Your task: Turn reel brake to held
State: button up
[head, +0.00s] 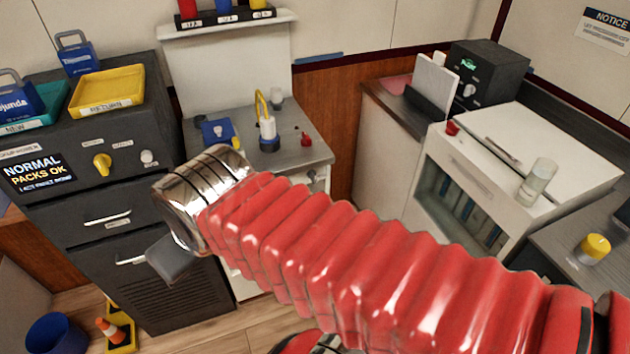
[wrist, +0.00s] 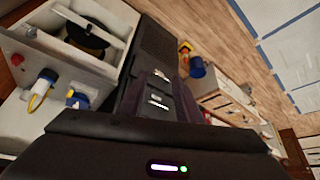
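No label that I can read names the reel brake. A dark round reel (wrist: 88,38) sits in the open bay of a white cabinet in the wrist view. A small red knob (wrist: 17,59) is on the counter beside it; a red knob on the middle counter (head: 306,139) in the head view looks like the same one. Its setting is too small to read. My gripper (wrist: 160,85) is open, with two dark fingers apart and nothing between them. In the head view, only part of it shows beyond the metal cuff, in front of the dark cabinet, away from the red knob.
A dark cabinet (head: 150,210) with a yellow knob (head: 102,163) and drawer handles stands at left. A yellow-handled item (head: 267,130) and a blue block (head: 218,130) stand near the red knob. A white unit (head: 470,190) is at right. A cone and blue bin (head: 55,335) are on the floor.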

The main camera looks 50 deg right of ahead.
jog(key=w+d+f+m+t+h, duration=0.15)
jog(key=w+d+f, duration=0.35)
jog(key=d, duration=0.5)
jog(key=w+d+f+t+h, duration=0.1)
jog(key=w+d+f+h, duration=0.15)
jog(key=w+d, duration=0.55)
jog(key=w+d+f+t+h, duration=0.15)
jog(key=w+d+f, duration=0.3)
jog(key=d, duration=0.65)
jog(key=m+t+h, duration=0.1)
jog(key=m+t, duration=0.1)
jog(key=t, duration=0.2)
send_near(315, 178)
jog(key=w+a, duration=0.4)
jog(key=s+f+m+t+h, duration=0.1)
jog(key=s+f+m+h, duration=0.1)
jog(key=s, duration=0.6)
jog(key=shift+d+f+m+t+h, duration=0.3)
jog(key=shift+d+m+t+h, duration=0.05)
jog(key=shift+t, duration=0.05)
jog(key=shift+w, duration=0.1)
jog(key=x, duration=1.3)
jog(key=shift+w+d, duration=0.2)
jog(key=shift+w, duration=0.15)
jog(key=shift+c, duration=0.4)
